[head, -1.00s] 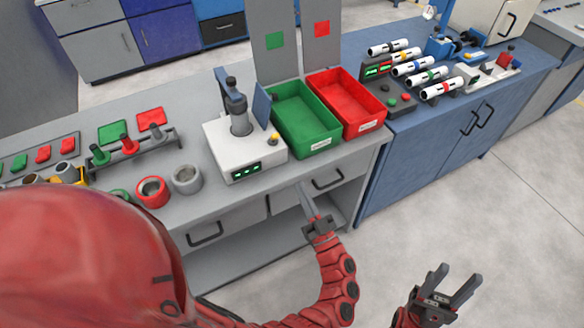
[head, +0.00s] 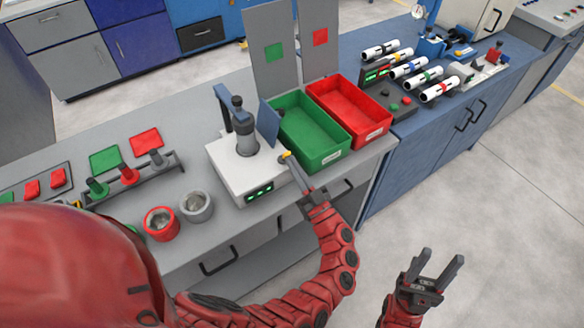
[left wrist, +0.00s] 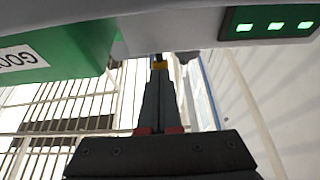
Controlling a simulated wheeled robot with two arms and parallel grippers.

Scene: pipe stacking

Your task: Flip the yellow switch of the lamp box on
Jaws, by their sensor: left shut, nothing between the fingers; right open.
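The white lamp box (head: 228,172) stands on the grey bench, with a grey post on top and a panel of lit green lights on its front. Its yellow switch (head: 285,155) is at the box's right corner. My left gripper (head: 293,164) is shut and empty, with its tips at the yellow switch. In the left wrist view the tips (left wrist: 159,75) lie just below a yellow bit of the switch (left wrist: 160,64); whether they touch cannot be told. My right gripper (head: 440,262) is open and empty, in front of the benches.
A green bin (head: 325,158) stands close to the right of the switch, with a red bin (head: 374,129) beyond it. A red ring (head: 161,224) and a grey ring (head: 197,207) stand left of the box. The blue bench (head: 425,150) holds several white pipes.

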